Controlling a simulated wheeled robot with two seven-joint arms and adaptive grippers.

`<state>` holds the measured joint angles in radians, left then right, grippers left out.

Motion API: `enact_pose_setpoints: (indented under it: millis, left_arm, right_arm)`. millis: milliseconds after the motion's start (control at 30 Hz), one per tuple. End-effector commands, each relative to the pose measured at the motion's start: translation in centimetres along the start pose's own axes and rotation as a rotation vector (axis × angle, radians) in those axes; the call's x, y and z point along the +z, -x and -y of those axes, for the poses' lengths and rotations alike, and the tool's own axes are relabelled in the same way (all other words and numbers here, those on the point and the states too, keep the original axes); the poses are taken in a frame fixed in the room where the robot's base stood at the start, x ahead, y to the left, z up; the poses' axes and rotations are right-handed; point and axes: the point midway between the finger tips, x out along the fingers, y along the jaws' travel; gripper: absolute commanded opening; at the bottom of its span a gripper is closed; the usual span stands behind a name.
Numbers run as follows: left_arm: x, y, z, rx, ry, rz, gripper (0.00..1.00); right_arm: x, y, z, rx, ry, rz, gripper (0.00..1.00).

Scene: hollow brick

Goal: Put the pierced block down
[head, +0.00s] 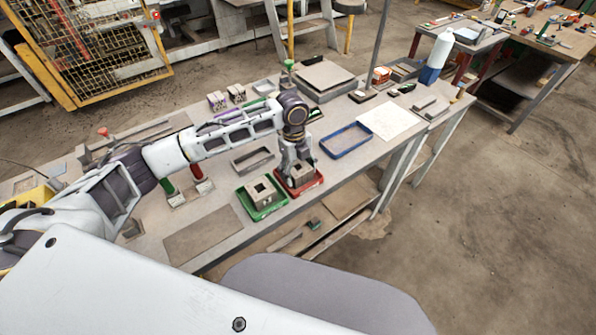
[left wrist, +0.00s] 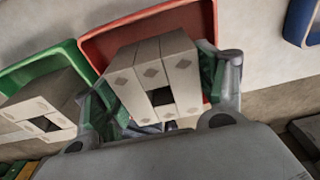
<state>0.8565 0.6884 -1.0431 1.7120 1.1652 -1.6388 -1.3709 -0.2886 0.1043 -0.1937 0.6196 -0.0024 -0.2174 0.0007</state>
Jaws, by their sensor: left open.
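A grey pierced block (head: 299,181) with a square hole sits in the red tray (head: 314,186); it also shows in the left wrist view (left wrist: 140,67). My left gripper (head: 297,166) is over the red tray, pointing down and open. In the left wrist view its fingers stand on both sides of this block. Whether the fingers touch it, I cannot tell. A second grey block (head: 260,191) with a square hole sits in the green tray (head: 272,210) beside it, to the left. My right gripper is not in view.
A blue-rimmed tray (head: 346,140) lies to the right of the red tray and a grey tray (head: 252,160) lies behind the green one. A white sheet (head: 390,121) lies farther right. The table's front edge is close to the red and green trays.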

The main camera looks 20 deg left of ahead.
Motion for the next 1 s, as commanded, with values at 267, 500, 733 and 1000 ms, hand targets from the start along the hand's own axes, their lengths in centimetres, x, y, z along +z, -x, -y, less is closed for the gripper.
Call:
enact_pose_setpoints:
  millis: [267, 500, 733, 1000]
  left_arm:
    - [0.0, 2.6, 0.1, -0.002, 0.000, 0.000, 0.71]
    - [0.0, 6.2, 0.1, -0.003, -0.001, 0.001, 0.71]
    - [0.0, 9.5, 0.1, -0.002, 0.001, 0.001, 0.71]
    - [0.0, 11.7, 0.1, -0.001, 0.000, -0.001, 0.71]
  right_arm:
    - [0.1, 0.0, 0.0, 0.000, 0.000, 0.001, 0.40]
    - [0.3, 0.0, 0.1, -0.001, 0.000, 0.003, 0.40]
    - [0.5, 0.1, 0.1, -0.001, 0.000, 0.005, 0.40]
    - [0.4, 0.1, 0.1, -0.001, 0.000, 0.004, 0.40]
